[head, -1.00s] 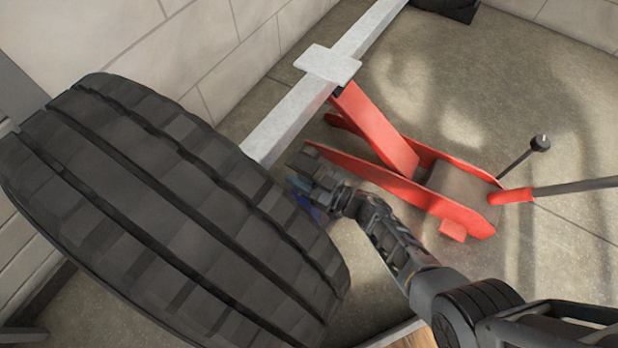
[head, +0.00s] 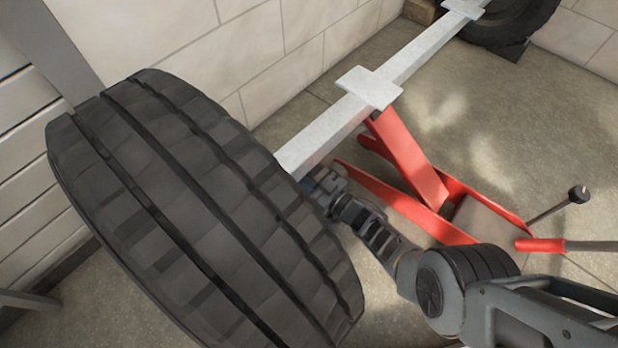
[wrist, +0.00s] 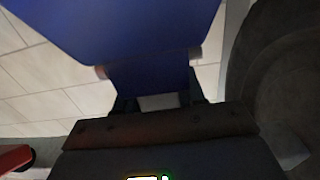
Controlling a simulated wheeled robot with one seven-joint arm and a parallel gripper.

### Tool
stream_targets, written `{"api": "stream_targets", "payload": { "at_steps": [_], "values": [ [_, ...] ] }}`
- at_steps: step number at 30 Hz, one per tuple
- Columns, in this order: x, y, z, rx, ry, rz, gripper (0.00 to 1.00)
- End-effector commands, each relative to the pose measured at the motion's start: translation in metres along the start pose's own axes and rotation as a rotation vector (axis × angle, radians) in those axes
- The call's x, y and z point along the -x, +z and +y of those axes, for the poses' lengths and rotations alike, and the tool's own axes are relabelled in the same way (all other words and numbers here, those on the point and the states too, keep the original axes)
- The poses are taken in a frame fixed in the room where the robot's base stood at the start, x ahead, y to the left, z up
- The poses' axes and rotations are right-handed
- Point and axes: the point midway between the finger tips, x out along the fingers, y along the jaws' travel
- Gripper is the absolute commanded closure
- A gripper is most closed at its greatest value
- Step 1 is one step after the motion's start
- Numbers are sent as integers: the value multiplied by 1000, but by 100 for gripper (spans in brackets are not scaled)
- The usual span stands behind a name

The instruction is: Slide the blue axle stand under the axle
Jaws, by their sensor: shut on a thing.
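The pale grey axle (head: 322,133) runs from the large near tyre (head: 200,215) up to the far tyre at the top right. My gripper (head: 322,187) is low beside the near tyre, close to the axle's near end. In the wrist view my gripper (wrist: 155,103) is shut on the blue axle stand (wrist: 140,32), which fills the top of that picture. In the head view only a small bluish bit of the stand (head: 308,183) shows. The tyre, axle and gripper hide the rest, so its exact place under the axle cannot be told.
A red floor jack (head: 405,160) stands under the axle's middle plate (head: 369,87), just right of my arm. Its handle (head: 575,245) reaches right. The far tyre (head: 510,25) is at the top right. A block wall (head: 300,50) runs behind. Open floor (head: 530,120) lies right of the jack.

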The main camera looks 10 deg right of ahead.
Motion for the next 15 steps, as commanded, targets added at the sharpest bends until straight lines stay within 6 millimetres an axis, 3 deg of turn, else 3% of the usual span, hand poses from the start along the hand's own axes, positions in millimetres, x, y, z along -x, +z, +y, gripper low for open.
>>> {"api": "stream_targets", "payload": {
  "at_steps": [14, 15],
  "values": [
    [-5, -4, 1, 4, -1, 6, 100],
    [-5, -4, 1, 4, -1, 6, 58]
  ]
}}
